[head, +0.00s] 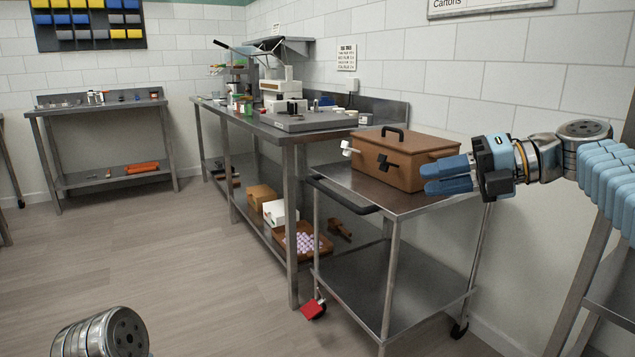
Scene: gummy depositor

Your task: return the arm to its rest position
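My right arm comes in from the right edge. Its gripper (427,180) points left, with its two blue fingers in front of the right end of a brown case (390,158). The fingers look close together, and I see nothing held between them. From this angle I cannot tell whether they are parted or touch the case. Of my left arm only a rounded metal link (102,335) shows at the bottom left; its gripper is out of view.
The case stands on a steel cart (398,206) below my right gripper. A long steel bench (262,126) with equipment adjoins it. A smaller table (98,106) stands at the back left. The wall is close behind the cart. Open floor (140,240) lies at the left.

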